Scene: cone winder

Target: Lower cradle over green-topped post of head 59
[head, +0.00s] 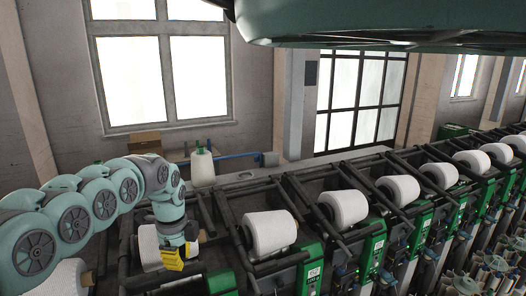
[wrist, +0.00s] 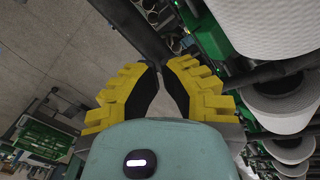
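My gripper (head: 172,262), with yellow fingers, points down beside a white cone (head: 149,246) at the left of the winder in the head view. In the wrist view my gripper (wrist: 160,66) has its fingertips close together with a narrow gap, and no held thing shows between them. A dark bar (wrist: 132,26) runs beyond the fingertips; I cannot tell whether they touch it. Black cradle arms (head: 230,222) flank the cones in the head view. I cannot read number 59 or pick out its green-topped post; my arm hides part of that area.
A row of winding heads with white cones (head: 270,232) and green numbered panels (head: 311,273) runs right. A white cone (head: 203,168) stands upright on the ledge behind, near a cardboard box (head: 145,142). In the wrist view, open floor (wrist: 45,45) lies left and cones (wrist: 262,25) right.

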